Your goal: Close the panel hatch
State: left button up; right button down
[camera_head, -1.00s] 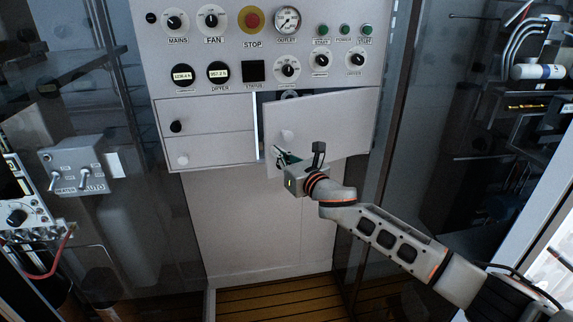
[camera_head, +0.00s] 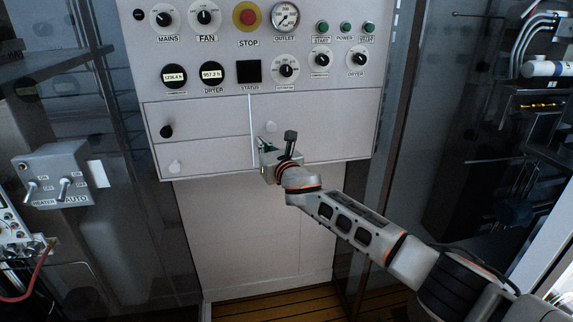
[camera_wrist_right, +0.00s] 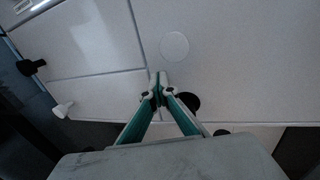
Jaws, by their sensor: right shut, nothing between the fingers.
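The panel hatch (camera_head: 325,118) is the wide white door at the lower right of the white control panel, with a round white knob (camera_head: 271,126). It looks level, or almost level, with the panel face; a thin bright line shows along its left edge. My right gripper (camera_head: 265,146) is at the hatch's lower left, just below the knob. In the right wrist view its fingertips (camera_wrist_right: 158,82) are together and empty, against or very close to the hatch (camera_wrist_right: 240,60) beside the seam. I cannot tell if they touch. The knob (camera_wrist_right: 174,45) is ahead of them. My left gripper is not in view.
Left of the hatch are two drawer fronts, with a black knob (camera_head: 166,131) and a white knob (camera_head: 175,166). Dials, switches and a red stop button (camera_head: 247,16) sit above. A grey heater switch box (camera_head: 55,175) stands at the left. Floor space below is open.

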jog(key=shift+r, duration=0.7)
jog(key=f+v, duration=0.2)
jog(key=v, duration=1)
jog(key=s+d+f+m+g+h, duration=0.1)
jog(key=s+d+f+m, duration=0.25)
jog(key=f+m, duration=0.3)
jog(key=s+d+f+m, duration=0.2)
jog(key=s+f+m, duration=0.35)
jog(key=f, duration=0.25)
jog(key=s+d+f+m+g+h, duration=0.1)
jog(key=s+d+f+m, duration=0.1)
jog(key=s+f+m, duration=0.4)
jog(key=s+d+f+m+g+h, duration=0.2)
jog(key=s+d+f+m+h, duration=0.2)
jog(key=s+d+f+m, duration=1.5)
jog(key=shift+s+d+f+m+g, duration=0.3)
jog(key=shift+s+d+f, duration=0.35)
jog(key=shift+s, duration=0.4)
